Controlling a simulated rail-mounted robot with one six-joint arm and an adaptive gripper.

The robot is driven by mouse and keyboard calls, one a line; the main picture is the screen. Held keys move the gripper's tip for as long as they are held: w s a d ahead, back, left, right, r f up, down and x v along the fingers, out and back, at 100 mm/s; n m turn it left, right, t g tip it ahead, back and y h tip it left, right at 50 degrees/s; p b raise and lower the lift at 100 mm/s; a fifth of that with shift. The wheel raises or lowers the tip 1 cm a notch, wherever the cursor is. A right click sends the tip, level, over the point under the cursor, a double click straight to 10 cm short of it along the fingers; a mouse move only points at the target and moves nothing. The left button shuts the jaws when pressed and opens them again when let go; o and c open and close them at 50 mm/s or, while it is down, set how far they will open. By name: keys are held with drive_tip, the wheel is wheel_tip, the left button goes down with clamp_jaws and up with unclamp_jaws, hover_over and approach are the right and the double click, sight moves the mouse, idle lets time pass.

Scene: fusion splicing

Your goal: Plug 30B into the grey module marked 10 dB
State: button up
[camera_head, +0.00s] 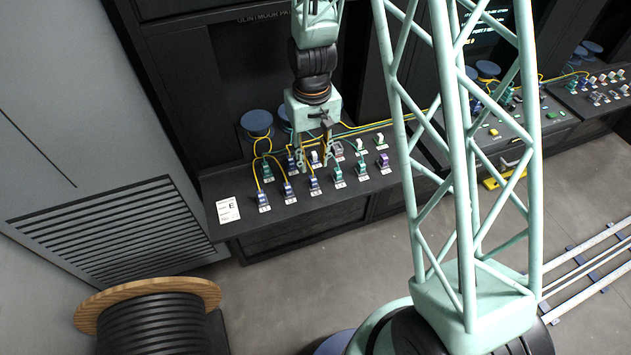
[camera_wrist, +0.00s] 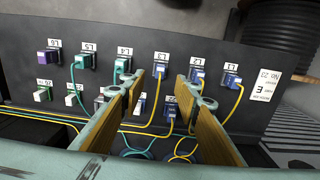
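My gripper (camera_head: 314,166) hangs over the module panel in the head view, fingers pointing down. In the wrist view its tan fingers (camera_wrist: 176,80) are spread, with nothing clearly held between them. A grey module (camera_head: 338,151) stands in the back row, right of my fingers; what seems to be the same one is partly behind the left finger in the wrist view (camera_wrist: 100,103). Its 10 dB marking cannot be read. Blue plugs with yellow cables (camera_wrist: 231,79) sit at L1 and L2, green ones (camera_wrist: 122,67) at L4 and L5. No 30B label can be read.
The sloped black panel (camera_head: 240,228) carries two rows of modules, with a white card (camera_head: 228,210) at its left end. A purple module (camera_head: 383,160) stands at the right. Yellow and green cables cross behind the rows. A cable drum (camera_head: 150,315) stands on the floor.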

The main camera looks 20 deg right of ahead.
sight(313, 178)
drive_tip(key=shift+f, duration=0.15)
idle(0.3)
drive_tip(key=shift+f+b, duration=1.15)
drive_tip(key=shift+f, duration=1.3)
drive_tip(key=shift+f+b, duration=1.6)
drive_tip(key=shift+f, duration=0.25)
drive_tip(key=shift+b, duration=0.4)
clamp_jaws()
drive_tip(key=shift+r+p, duration=1.35)
drive_tip(key=shift+r, duration=1.6)
